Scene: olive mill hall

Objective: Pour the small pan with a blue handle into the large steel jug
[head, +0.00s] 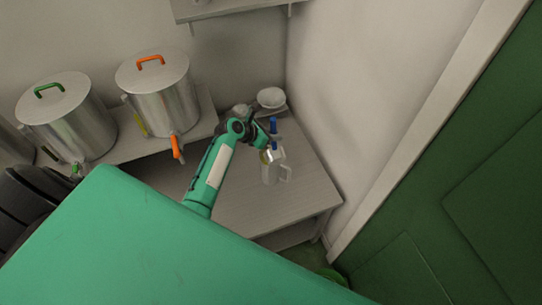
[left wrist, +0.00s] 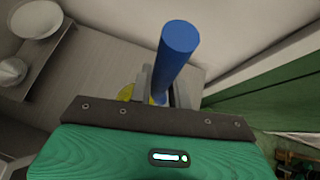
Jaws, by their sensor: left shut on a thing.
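My left gripper (head: 270,138) is over the table at the right and is shut on the blue handle (head: 273,124) of the small pan. In the left wrist view the blue handle (left wrist: 178,52) sticks up tilted between the fingers. The pan's bowl is mostly hidden by the gripper; a little yellow shows beside the fingers, and I cannot tell what it belongs to. My right gripper is not in view.
The grey table (head: 304,180) stands in the corner against the wall. A white bowl (head: 271,97) sits on a stand at its back. Two steel drums with taps, one with a green handle (head: 62,100) and one with an orange handle (head: 160,90), stand to the left. A green door (head: 480,180) is at right.

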